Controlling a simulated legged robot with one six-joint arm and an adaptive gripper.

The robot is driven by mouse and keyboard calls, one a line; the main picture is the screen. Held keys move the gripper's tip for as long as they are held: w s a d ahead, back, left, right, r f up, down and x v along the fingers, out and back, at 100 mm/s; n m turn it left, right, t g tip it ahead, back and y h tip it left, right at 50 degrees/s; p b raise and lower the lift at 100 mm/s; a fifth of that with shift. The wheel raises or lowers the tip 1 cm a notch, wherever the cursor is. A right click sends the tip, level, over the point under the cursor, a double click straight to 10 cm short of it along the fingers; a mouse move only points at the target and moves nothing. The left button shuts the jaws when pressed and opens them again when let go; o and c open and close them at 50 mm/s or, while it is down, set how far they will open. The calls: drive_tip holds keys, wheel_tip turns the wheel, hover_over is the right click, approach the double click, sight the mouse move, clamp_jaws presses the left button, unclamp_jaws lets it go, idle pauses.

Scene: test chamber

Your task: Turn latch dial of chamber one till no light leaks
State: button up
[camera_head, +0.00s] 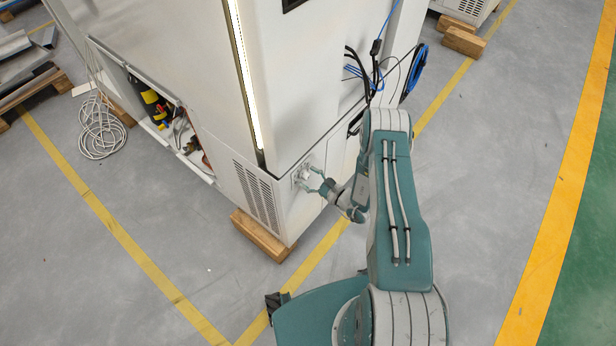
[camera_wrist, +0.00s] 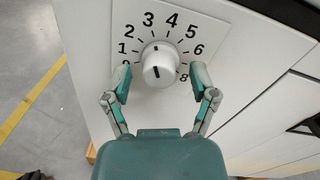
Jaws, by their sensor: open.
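The chamber (camera_head: 300,80) is a large pale cabinet. A bright strip of light (camera_head: 243,80) shows along its vertical door edge in the head view. The latch dial (camera_head: 304,174) is on the lower front panel. In the wrist view the dial (camera_wrist: 159,64) is a white round knob with a dark mark, on a plate with black numbers running up to 8. Which number the mark points at is not clear. My gripper (camera_head: 318,181) is open in front of the dial. In the wrist view its fingers (camera_wrist: 161,80) stand either side of the knob, apparently apart from it.
Wooden blocks (camera_head: 262,236) support the chamber. Black and blue cables (camera_head: 372,75) hang on its right side. An open lower bay (camera_head: 160,110) and coiled cable (camera_head: 102,128) lie at left. Grey floor with yellow lines (camera_head: 140,258) is clear in front.

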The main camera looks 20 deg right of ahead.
drive_tip(key=shift+w+a, duration=0.2)
drive_tip(key=shift+c, duration=0.3)
clamp_jaws()
drive_tip(key=shift+d, duration=0.1)
drive_tip(key=shift+m, duration=2.1)
